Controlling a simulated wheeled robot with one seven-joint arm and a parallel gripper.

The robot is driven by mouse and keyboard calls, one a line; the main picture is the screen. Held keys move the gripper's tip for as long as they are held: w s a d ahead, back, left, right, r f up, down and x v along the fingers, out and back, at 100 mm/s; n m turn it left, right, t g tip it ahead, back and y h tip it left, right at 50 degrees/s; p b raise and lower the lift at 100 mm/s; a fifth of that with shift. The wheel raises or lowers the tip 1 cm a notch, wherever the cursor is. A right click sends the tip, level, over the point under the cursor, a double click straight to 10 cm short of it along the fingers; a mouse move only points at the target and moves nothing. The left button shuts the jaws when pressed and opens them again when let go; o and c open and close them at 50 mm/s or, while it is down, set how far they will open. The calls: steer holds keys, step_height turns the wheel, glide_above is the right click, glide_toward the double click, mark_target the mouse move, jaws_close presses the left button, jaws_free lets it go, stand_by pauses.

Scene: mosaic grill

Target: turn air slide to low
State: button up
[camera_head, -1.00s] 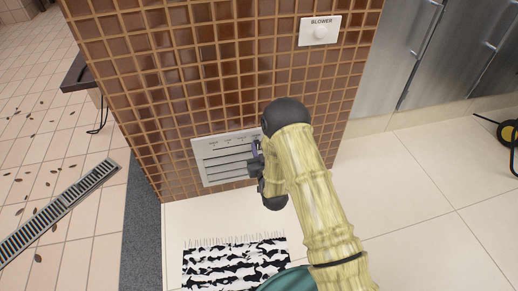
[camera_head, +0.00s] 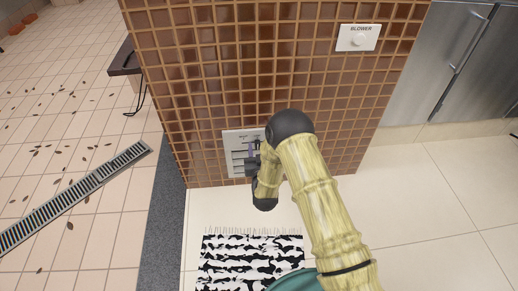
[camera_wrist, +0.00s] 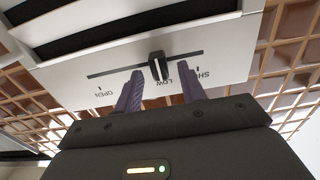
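The white air-slide panel (camera_head: 231,138) with dark louvre slots is low on the brown tiled pillar, partly hidden by my arm. In the wrist view the panel (camera_wrist: 80,65) appears upside down, with OPEN at left, LOW near the middle and SHUT at right. The dark slide knob (camera_wrist: 157,66) sits in its slot close to the LOW label; its exact alignment with the mark is hard to tell. My gripper (camera_wrist: 160,72) is open, with one purple finger either side of the knob and visible gaps. My gripper also shows at the panel in the head view (camera_head: 252,160).
A white BLOWER switch plate (camera_head: 358,38) is higher on the pillar. A black-and-white fringed rug (camera_head: 250,262) lies on the floor in front. A floor drain (camera_head: 75,195) runs at left, and steel cabinets (camera_head: 450,60) stand at right. Pale floor is clear at right.

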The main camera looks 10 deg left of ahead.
steer(key=shift+s, duration=0.1)
steer(key=p+v, duration=0.7)
steer(key=v, duration=1)
steer(key=shift+s+r, duration=0.1)
steer(key=shift+r, duration=0.05)
stand_by(0.6)
